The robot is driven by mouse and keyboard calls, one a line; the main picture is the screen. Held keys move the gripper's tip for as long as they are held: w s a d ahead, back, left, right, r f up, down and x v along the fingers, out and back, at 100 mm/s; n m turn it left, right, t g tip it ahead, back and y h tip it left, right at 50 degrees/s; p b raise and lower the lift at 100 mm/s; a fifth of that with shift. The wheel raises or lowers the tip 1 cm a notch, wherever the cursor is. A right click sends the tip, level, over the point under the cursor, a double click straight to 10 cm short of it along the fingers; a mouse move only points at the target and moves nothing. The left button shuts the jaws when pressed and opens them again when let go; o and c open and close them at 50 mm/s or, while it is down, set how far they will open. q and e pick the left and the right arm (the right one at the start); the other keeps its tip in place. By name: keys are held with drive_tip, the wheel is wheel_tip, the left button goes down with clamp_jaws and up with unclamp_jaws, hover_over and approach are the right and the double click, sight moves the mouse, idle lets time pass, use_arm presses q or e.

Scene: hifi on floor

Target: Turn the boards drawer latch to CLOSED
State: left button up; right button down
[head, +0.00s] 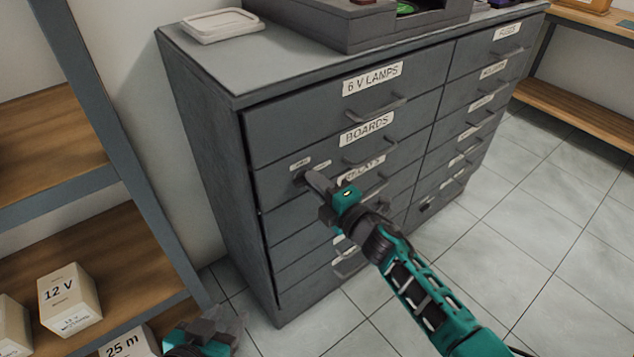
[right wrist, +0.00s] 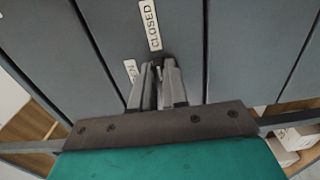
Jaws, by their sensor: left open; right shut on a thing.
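The boards drawer (head: 285,150) is shut in the grey cabinet, under its BOARDS label (head: 366,129). Its dark latch (head: 298,180) is at the left end of the front, below two small labels, and mostly hidden by my right gripper (head: 310,179). My right gripper is shut on the latch. The right wrist view shows the fingers (right wrist: 160,72) closed there, beside a CLOSED label (right wrist: 150,25) and a second, partly hidden label (right wrist: 131,72). Which way the latch points cannot be told. My left gripper (head: 228,322) is open and empty, low by the shelf.
More labelled drawers with bar handles surround it, including 6 V LAMPS (head: 372,79) above. A wooden shelf unit (head: 120,255) with white boxes (head: 69,299) stands left. A dark tray (head: 365,25) and pale lid (head: 222,25) lie on the cabinet. The tiled floor (head: 545,230) at right is clear.

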idle(0.3)
use_arm(q)
drive_tip(key=shift+d, duration=0.1)
use_arm(e)
drive_tip(key=c, duration=1.1)
unclamp_jaws()
drive_tip(key=shift+c, duration=0.2)
use_arm(q)
drive_tip(key=shift+s+a+r+p, duration=0.25)
drive_tip(key=shift+a+r+p, duration=0.2)
drive_tip(key=shift+p, duration=0.6)
use_arm(e)
drive_tip(key=v, duration=1.3)
